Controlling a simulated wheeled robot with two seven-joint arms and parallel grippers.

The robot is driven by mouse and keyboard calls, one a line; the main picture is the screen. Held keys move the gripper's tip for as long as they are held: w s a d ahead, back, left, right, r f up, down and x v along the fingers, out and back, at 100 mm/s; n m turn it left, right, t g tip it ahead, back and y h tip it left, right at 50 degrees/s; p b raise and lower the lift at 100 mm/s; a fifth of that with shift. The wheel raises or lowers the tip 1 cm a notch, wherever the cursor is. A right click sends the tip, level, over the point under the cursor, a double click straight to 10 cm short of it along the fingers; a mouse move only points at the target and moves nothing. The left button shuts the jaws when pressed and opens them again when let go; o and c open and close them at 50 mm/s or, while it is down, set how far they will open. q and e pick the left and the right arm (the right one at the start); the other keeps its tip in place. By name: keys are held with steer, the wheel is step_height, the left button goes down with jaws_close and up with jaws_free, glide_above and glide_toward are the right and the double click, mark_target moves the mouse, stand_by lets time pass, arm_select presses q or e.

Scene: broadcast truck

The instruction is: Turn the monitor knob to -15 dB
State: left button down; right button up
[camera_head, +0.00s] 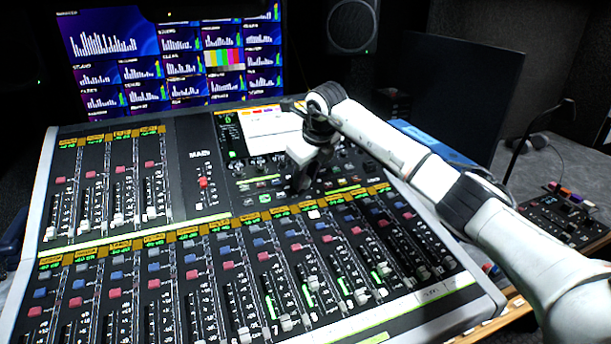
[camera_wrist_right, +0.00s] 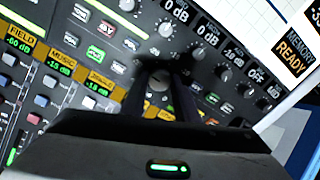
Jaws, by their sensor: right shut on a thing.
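My right gripper (camera_head: 302,180) reaches down onto the upper middle of the mixing console (camera_head: 188,180). In the right wrist view its two dark fingers (camera_wrist_right: 161,78) are closed around a small grey knob (camera_wrist_right: 158,84), which shows between them. The knob's own label and pointer cannot be read, and in the head view the hand hides it. Other round knobs (camera_wrist_right: 196,54) run in a row near it, with displays above them reading 0 dB (camera_wrist_right: 205,30), a small negative dB value and OFF. My left gripper is out of view.
Rows of faders with red and blue buttons cover the console in front of the hand. A monitor wall (camera_head: 170,55) stands behind, with a dark screen (camera_head: 455,85) to the right. A small control box (camera_head: 560,215) sits on the right desk.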

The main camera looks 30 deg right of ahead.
steer(key=shift+m, duration=0.3)
steer(key=m+p, duration=0.1)
steer(key=m, duration=0.2)
steer(key=shift+r+m, duration=0.1)
steer(key=shift+m, duration=0.3)
steer(key=m, duration=0.4)
steer(key=shift+m+p, duration=0.3)
steer(key=m, duration=0.4)
steer(key=shift+m, duration=2.2)
steer(key=o, duration=1.1)
